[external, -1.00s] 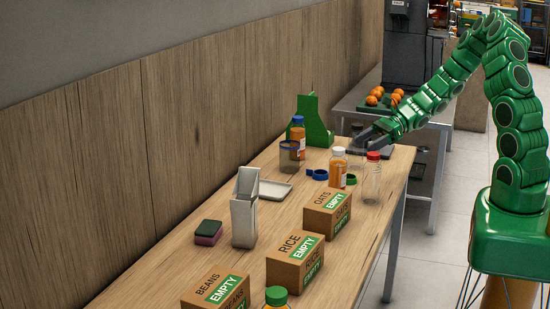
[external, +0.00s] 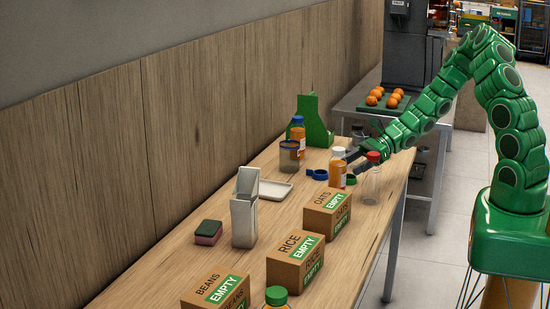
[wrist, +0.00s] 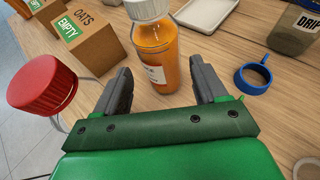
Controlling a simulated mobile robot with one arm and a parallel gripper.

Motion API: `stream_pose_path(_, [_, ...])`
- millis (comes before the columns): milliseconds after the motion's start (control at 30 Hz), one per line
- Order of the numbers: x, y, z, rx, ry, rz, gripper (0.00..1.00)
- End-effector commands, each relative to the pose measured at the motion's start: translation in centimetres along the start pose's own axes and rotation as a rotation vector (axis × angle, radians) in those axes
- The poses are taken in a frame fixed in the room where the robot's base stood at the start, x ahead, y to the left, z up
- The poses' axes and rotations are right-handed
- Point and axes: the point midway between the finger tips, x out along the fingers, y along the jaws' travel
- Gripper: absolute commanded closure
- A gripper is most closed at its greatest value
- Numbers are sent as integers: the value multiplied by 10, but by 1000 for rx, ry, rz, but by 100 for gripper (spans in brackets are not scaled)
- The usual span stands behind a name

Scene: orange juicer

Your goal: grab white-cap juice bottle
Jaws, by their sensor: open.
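The white-cap juice bottle (external: 337,170) stands upright on the wooden table, filled with orange juice. In the wrist view the bottle (wrist: 156,58) is just ahead of my gripper (wrist: 162,88), roughly centred between the two dark fingers. The fingers are open, one on each side of the bottle's near side, with a gap on both sides. In the external view my gripper (external: 358,158) is low beside the bottle, partly behind the red-cap bottle. The bottle's white cap (wrist: 146,8) is cut off at the top of the wrist view.
A clear red-cap bottle (wrist: 44,88) stands close to the left finger. The OATS box (wrist: 85,35) is behind it. Bare table lies between bottle and ring.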

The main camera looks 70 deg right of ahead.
Motion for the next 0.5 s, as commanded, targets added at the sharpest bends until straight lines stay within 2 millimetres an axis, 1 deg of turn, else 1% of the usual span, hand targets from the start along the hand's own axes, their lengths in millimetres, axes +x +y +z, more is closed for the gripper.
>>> stream_pose_path(100, [10, 0, 0, 2, 0, 0, 28])
stream_pose_path(367, [18, 0, -1, 2, 1, -1, 28])
stream_pose_path(500, [28, 0, -1, 1, 2, 1, 28])
